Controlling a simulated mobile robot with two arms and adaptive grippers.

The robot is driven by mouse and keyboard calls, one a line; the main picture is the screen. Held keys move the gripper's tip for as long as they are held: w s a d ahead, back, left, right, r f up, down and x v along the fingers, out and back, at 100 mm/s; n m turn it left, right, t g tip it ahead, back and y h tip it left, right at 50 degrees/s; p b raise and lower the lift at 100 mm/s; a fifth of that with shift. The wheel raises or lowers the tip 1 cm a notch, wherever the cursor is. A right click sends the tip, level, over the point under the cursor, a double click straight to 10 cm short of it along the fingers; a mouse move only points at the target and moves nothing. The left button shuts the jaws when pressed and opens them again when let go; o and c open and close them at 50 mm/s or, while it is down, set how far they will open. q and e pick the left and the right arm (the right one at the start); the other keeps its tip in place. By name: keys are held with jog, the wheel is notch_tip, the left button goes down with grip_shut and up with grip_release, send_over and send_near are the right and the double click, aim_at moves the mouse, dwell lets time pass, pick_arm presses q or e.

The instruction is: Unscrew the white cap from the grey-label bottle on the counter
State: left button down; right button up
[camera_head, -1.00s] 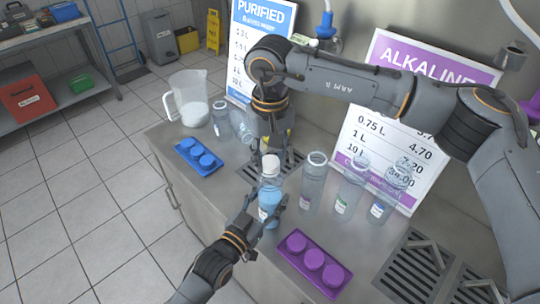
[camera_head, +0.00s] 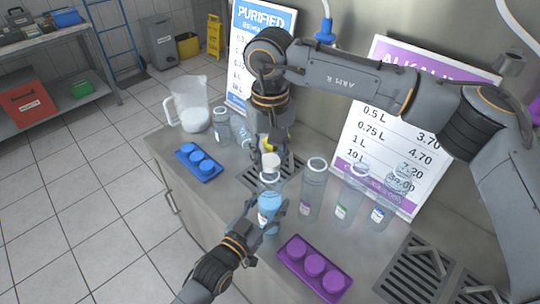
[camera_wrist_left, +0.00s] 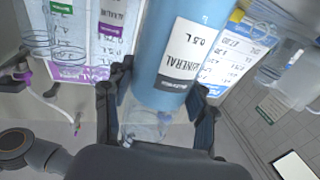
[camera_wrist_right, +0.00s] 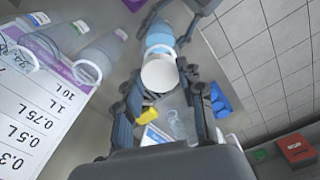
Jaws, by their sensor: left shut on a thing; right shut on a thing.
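The grey-label bottle (camera_head: 268,207) holds blue water and stands near the front of the counter (camera_head: 222,205). Its label (camera_wrist_left: 187,50) reads MINERAL 0.5 L, with a dark grey band, in the left wrist view. My left gripper (camera_head: 266,219) is shut around the bottle's body. My right gripper (camera_head: 270,150) comes from above and is shut on the white cap (camera_head: 271,161). The cap also shows between the fingers in the right wrist view (camera_wrist_right: 160,74). The cap appears slightly above the bottle's clear top (camera_head: 269,180); the exact gap is hard to tell.
Several clear bottles stand close right, including a purple-label one (camera_head: 313,190). A purple cap tray (camera_head: 287,259) lies in front right. A blue cap tray (camera_head: 207,176) and a jug (camera_head: 190,104) are at left. Price boards (camera_head: 388,130) stand behind.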

aim_at(270, 160)
jog(key=shift+r, duration=2.05)
pick_arm(q)
jog(key=shift+c, duration=1.8)
grip_release()
jog(key=v, duration=1.2)
